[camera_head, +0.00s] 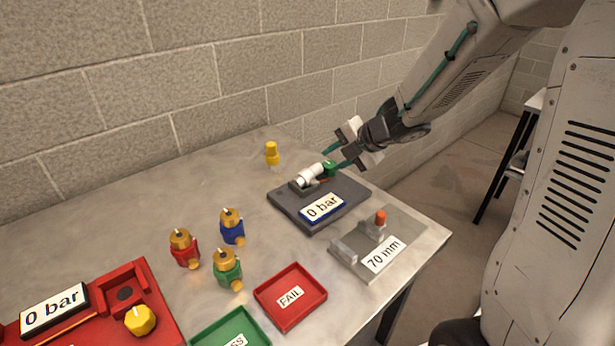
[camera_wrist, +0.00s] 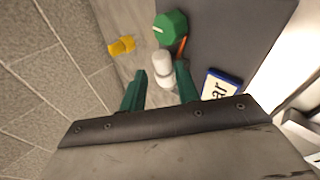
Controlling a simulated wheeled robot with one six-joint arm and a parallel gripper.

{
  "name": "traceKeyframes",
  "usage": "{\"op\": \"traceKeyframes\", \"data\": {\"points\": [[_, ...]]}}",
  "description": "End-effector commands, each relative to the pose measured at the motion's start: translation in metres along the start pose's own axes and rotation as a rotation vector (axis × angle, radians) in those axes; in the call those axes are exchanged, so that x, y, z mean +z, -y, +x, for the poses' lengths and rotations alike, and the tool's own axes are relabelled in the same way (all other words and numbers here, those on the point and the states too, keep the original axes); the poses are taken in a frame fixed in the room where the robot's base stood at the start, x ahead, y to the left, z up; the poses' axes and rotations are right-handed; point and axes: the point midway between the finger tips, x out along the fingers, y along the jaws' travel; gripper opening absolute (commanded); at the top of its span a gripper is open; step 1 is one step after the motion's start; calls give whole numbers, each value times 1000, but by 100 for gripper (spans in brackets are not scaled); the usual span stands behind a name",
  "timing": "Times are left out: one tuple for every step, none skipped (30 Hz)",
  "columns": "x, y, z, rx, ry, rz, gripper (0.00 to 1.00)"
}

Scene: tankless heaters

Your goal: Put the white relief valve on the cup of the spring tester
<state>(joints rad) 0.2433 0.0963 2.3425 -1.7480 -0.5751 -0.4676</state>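A white cylindrical piece (camera_head: 310,175), which looks like the white relief valve, shows at the back of the dark grey "0 bar" device (camera_head: 287,211). In the wrist view the white piece (camera_wrist: 163,69) is just beyond my fingertips. A green knob (camera_wrist: 170,27) with a light pointer line is close to it, with a thin orange part beside; I cannot tell whether they are joined to it. My gripper (camera_head: 340,157) reaches in from the upper right. Its green fingers (camera_wrist: 159,82) are apart, with gaps on both sides of the white piece. I cannot tell which device is the spring tester or see its cup clearly.
A yellow piece (camera_head: 272,152) stands behind the dark device. Red (camera_head: 184,250), blue (camera_head: 232,229) and green (camera_head: 228,270) brass-topped valves stand left. A red FAIL tray (camera_head: 312,283), a green tray (camera_head: 203,338), a "70 mm" device (camera_head: 345,250) and a red "0 bar" unit (camera_head: 148,288) line the front.

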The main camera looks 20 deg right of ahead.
Motion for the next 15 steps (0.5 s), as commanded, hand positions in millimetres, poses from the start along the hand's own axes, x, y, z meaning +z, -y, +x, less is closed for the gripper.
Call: {"op": "traceKeyframes", "data": {"points": [[-1, 1, 6, -3, -12, -7, 31], [-2, 2, 9, -3, -15, -9, 31], [-2, 2, 14, -4, -16, -9, 31], [-2, 2, 17, -3, -15, -8, 31], [-2, 2, 20, -3, -14, -9, 31], [-2, 2, 25, -4, -14, -8, 31], [-2, 2, 28, -4, -13, -7, 31], [-2, 2, 32, -4, -13, -8, 31], [-2, 2, 37, -4, -13, -6, 31], [-2, 3, 41, -5, -13, -7, 31], [-3, 3, 46, -4, -14, -6, 31], [-3, 3, 53, -4, -14, -7, 31], [-3, 3, 58, -4, -13, -6, 31], [-3, 3, 62, -4, -12, -7, 31], [-2, 3, 67, -4, -12, -7, 31]]}}
